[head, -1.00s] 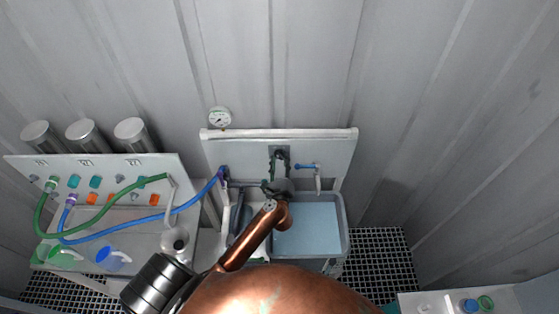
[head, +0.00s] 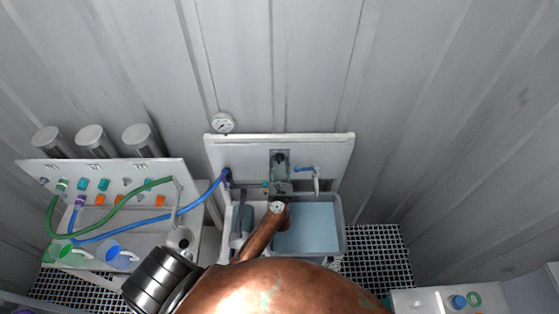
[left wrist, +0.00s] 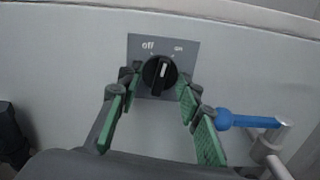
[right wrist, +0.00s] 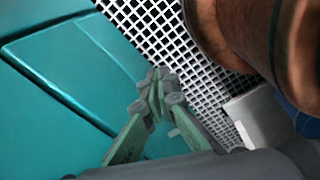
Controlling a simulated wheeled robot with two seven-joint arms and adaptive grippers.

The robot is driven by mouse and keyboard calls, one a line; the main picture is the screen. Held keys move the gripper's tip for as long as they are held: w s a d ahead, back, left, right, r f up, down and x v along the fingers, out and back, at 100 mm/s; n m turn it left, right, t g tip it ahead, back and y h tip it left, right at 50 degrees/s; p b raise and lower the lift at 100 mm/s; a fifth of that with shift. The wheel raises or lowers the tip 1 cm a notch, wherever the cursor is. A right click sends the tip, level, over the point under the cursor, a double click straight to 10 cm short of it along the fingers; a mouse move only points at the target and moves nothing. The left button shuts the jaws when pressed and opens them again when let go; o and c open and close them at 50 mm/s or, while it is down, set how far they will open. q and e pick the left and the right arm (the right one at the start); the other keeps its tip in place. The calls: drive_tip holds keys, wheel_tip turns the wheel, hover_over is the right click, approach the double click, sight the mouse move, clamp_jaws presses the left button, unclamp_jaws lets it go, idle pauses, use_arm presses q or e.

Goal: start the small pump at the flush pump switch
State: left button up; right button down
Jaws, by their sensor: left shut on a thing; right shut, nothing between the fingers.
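The flush pump switch is a dark round knob (left wrist: 160,77) on a grey plate (left wrist: 137,83) marked "off" on the left and "on" on the right. Its white mark points almost straight up, between the labels. In the left wrist view my left gripper (left wrist: 158,84) has its green-padded fingers on both sides of the knob and is shut on it. In the head view the switch plate (head: 279,156) is on the white wall panel, above my copper arm. My right gripper (right wrist: 158,88) is shut and empty above the floor grating, beside a teal surface.
A blue-handled valve (head: 306,169) is right of the switch. A basin of bluish water (head: 308,228) stands below. A pressure gauge (head: 222,123) is above the panel. A hose panel (head: 102,172) with green and blue hoses is at left. Floor grating (head: 375,252) shows at right.

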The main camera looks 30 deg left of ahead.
use_arm(q)
drive_tip(key=shift+m+p, duration=1.25)
drive_tip(key=shift+m, duration=0.85)
drive_tip(key=o, duration=1.1)
drive_tip(key=shift+o, duration=0.2)
drive_tip(key=shift+s+d+f, duration=0.1)
drive_tip(key=shift+s+d, duration=0.1)
drive_tip(key=shift+s, duration=0.3)
drive_tip(key=v, duration=0.6)
drive_tip(key=shift+s, duration=0.2)
drive_tip(key=shift+d, duration=0.15)
